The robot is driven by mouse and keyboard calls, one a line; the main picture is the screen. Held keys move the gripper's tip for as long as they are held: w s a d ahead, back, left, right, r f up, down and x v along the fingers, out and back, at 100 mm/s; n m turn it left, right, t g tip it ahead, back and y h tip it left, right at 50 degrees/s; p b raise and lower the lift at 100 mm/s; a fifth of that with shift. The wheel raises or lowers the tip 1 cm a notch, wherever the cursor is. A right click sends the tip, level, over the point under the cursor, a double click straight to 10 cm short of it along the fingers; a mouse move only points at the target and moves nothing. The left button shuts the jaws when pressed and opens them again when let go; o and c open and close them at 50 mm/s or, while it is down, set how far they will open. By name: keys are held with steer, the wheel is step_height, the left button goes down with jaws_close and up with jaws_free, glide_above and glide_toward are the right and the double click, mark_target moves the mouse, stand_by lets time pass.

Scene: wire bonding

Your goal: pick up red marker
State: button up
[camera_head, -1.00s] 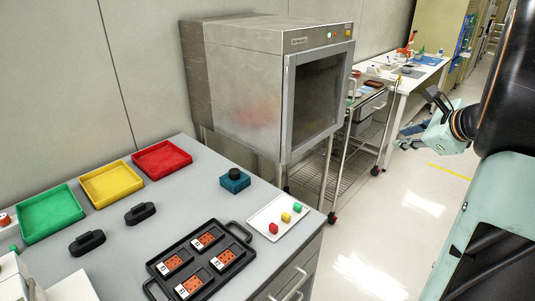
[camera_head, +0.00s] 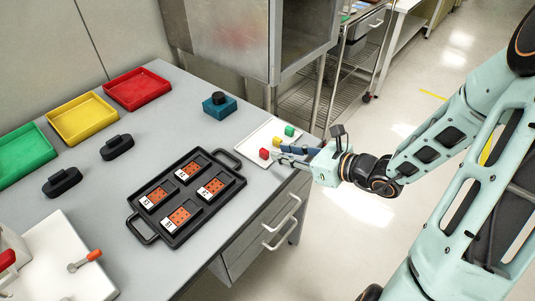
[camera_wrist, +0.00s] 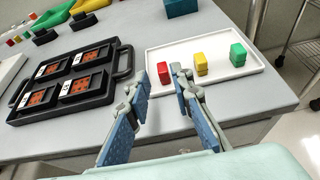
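The red marker is a small red block (camera_head: 263,154) on a white plate (camera_head: 249,140) at the right edge of the table. A yellow block (camera_head: 277,141) and a green block (camera_head: 289,131) stand in a row with it. In the wrist view the red block (camera_wrist: 163,73) shows beyond and between my fingertips, with the yellow block (camera_wrist: 200,65) and green block (camera_wrist: 238,55) to its right. My gripper (camera_wrist: 153,80) is open, with nothing between its blue-padded fingers. In the head view my gripper (camera_head: 279,153) is beside the plate at the table's right edge.
A black tray (camera_head: 142,228) with several orange boards lies left of the plate. Green, yellow and red bins (camera_head: 137,88) line the back. A teal block with a black knob (camera_head: 220,104) stands behind the plate. A metal cabinet (camera_head: 228,40) stands beyond the table.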

mark_target(263, 150)
steer(key=x, duration=0.3)
steer(key=shift+a+f, duration=0.1)
steer(key=shift+f, duration=0.05)
steer(key=x, duration=0.2)
steer(key=b+x, duration=0.1)
steer(key=x, duration=0.1)
steer(key=shift+f, duration=0.4)
steer(key=shift+w+a+f, duration=0.15)
steer(key=shift+w+a, duration=0.2)
steer(key=shift+w, duration=0.05)
steer(key=c, duration=0.6)
